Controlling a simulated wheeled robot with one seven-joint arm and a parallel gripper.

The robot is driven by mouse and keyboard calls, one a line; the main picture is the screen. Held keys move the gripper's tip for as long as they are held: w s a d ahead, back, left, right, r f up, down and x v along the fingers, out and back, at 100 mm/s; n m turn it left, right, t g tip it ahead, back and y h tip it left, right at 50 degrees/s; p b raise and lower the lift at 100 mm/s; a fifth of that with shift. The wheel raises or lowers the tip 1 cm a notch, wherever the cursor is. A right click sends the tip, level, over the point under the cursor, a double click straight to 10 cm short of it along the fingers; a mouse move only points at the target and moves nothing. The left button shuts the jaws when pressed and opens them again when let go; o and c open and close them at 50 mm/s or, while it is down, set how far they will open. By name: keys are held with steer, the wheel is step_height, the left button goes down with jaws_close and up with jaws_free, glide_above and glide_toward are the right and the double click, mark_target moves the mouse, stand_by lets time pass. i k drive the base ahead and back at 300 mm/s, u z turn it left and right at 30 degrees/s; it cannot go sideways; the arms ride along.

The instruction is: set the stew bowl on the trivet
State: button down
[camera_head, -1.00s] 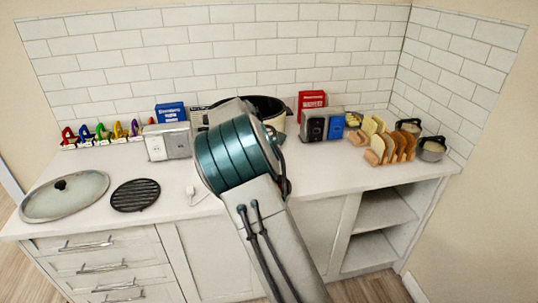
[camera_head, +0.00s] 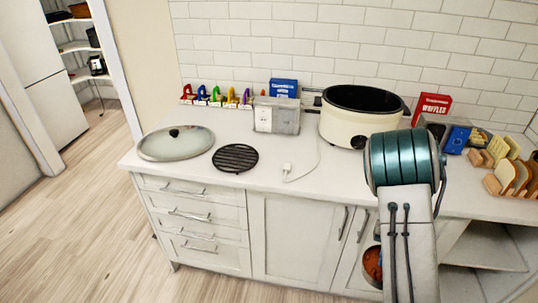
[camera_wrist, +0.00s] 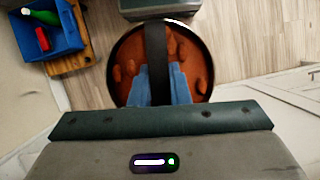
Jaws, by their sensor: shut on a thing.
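The stew bowl (camera_wrist: 203,50) is a round dark-rimmed bowl of orange-brown stew with chunks, with a dark band across its middle. In the wrist view my gripper (camera_wrist: 161,82) has its blue fingers shut on that band. In the head view the bowl (camera_head: 372,264) shows only in part, beside my forearm and in front of the cabinet doors, below counter height. My gripper is hidden there. The trivet (camera_head: 235,158), a round black slatted disc, lies bare on the counter, up and left of the bowl in the picture.
A glass lid (camera_head: 176,144) lies left of the trivet. A white plug and cord (camera_head: 288,168) lie to its right. A blue crate (camera_wrist: 45,38) shows in the wrist view.

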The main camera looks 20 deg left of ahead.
mark_target(236, 156)
steer(key=z, duration=1.25)
steer(key=k, duration=1.35)
steer(key=u, duration=1.6)
steer(key=i, duration=0.9)
